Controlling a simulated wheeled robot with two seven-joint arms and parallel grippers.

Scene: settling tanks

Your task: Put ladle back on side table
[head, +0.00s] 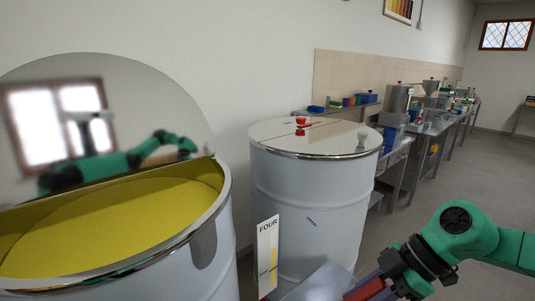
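I cannot make out the ladle in the head view. A flat grey surface (322,286) shows at the bottom edge, cut off by the frame; I cannot tell whether it is the side table. My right arm comes in from the right. Its gripper (370,291) is at the bottom edge beside that grey surface, next to red and purple parts. Its fingertips are not clear, so I cannot tell whether it is open or holds anything. My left gripper is not directly in view.
An open tank (222,208) of yellow liquid stands at left, its raised shiny lid (150,95) reflecting a green arm. A closed white drum (300,195) stands behind the "FOUR" gauge (268,255). Cluttered benches (425,128) line the wall. Floor at right is clear.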

